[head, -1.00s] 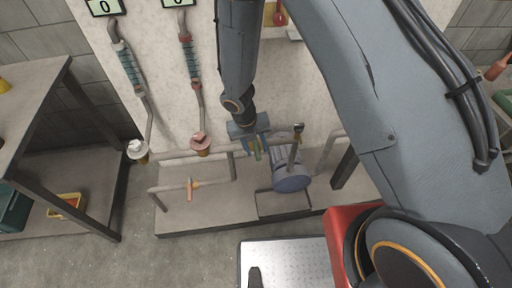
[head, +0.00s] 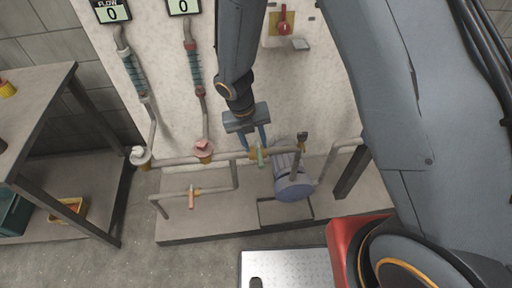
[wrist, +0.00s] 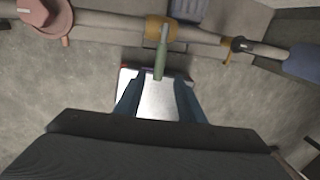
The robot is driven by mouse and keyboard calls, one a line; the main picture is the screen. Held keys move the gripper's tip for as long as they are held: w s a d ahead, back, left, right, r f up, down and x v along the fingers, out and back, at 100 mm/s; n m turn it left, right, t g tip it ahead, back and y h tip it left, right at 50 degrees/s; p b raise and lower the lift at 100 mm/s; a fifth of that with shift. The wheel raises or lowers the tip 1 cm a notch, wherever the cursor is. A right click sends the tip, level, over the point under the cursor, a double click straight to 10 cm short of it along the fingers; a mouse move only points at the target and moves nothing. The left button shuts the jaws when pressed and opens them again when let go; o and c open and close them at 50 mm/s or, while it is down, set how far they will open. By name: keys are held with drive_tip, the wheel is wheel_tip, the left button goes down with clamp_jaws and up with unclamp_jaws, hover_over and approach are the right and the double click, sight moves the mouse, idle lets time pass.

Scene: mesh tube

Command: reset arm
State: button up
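My gripper (head: 255,138) hangs from my grey arm, pointing down in front of the pipework. In the wrist view its two blue fingers (wrist: 156,100) are spread apart with nothing between them, so it is open and empty. A green valve handle (head: 261,157) on a yellow fitting of the horizontal pipe sits just beyond the fingertips. In the wrist view the green handle (wrist: 161,58) lies ahead of the gap between the fingers, apart from them.
A blue-grey pump (head: 292,182) stands on the plinth right of the green handle. A red-knobbed valve (head: 203,149) and an orange handle (head: 192,197) are to the left. A flow panel (head: 150,60) rises behind. A shelf table (head: 35,105) stands far left.

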idle(0.5)
drive_tip(key=s+d+r+n, duration=0.3)
drive_tip(key=d+r+n, duration=0.3)
drive_tip(key=n, duration=0.5)
drive_tip(key=s+d+r+n+y, duration=0.1)
drive_tip(key=s+d+r+n, duration=0.2)
drive_tip(key=n, duration=0.9)
drive_tip(key=s+d+r+n+y, duration=0.1)
drive_tip(key=s+d+r+n, duration=0.3)
drive_tip(key=d+r+n, duration=0.5)
drive_tip(key=r+n, duration=0.1)
drive_tip(key=n, duration=0.1)
drive_tip(key=shift+n+t, duration=0.3)
drive_tip(key=shift+c, duration=0.6)
drive_tip(key=shift+a, duration=0.1)
